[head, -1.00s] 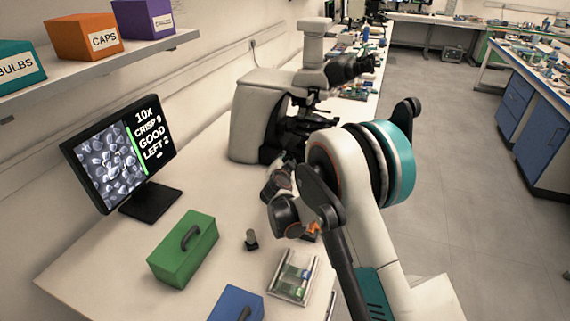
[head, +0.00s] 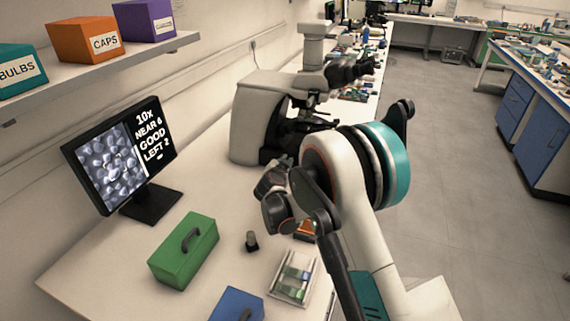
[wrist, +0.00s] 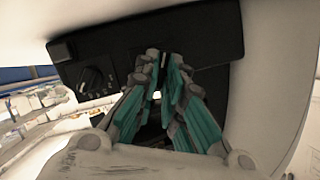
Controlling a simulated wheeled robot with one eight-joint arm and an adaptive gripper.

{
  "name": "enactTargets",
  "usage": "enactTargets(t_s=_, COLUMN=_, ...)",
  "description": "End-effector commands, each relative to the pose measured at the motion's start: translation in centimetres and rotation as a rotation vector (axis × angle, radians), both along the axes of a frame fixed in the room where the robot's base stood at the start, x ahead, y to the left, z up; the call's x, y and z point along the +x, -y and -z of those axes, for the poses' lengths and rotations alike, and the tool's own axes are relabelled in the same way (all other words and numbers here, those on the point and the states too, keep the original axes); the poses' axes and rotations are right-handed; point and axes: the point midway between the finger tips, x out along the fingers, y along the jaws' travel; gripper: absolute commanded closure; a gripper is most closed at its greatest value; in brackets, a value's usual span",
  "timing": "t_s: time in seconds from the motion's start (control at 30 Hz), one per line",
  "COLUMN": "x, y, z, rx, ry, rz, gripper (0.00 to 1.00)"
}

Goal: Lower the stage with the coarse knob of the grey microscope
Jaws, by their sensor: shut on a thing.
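The grey microscope (head: 257,112) stands on the bench in the head view, with dark eyepieces at its upper right. In the wrist view its pale body surrounds a black panel (wrist: 215,30) with a dial (wrist: 94,84) on the left. My gripper (wrist: 166,78) has its teal fingers closed together against this panel, shut on the coarse knob. The fingertips hide nearly all of the knob. The monitor (head: 148,120) reads "10x NEAR 6 GOOD LEFT 2" beside a grey, soft sample picture.
A green box (head: 184,255), a small dark-based cylinder (head: 251,241), a slide tray (head: 291,295) and a blue box (head: 238,303) stand on the near bench. A shelf with labelled bins (head: 90,40) hangs at upper left. The floor at right is open.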

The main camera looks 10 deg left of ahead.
Motion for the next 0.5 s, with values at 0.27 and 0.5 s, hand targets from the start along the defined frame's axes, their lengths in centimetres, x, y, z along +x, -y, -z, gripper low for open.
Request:
enactTargets(t_s=0.27, x=0.04, y=-0.44, z=-0.10, rx=-0.255, ry=-0.037, rz=0.000, gripper=1.00)
enactTargets(t_s=0.5, x=0.05, y=-0.72, z=-0.06, rx=-0.482, ry=-0.068, rz=-0.001, gripper=1.00)
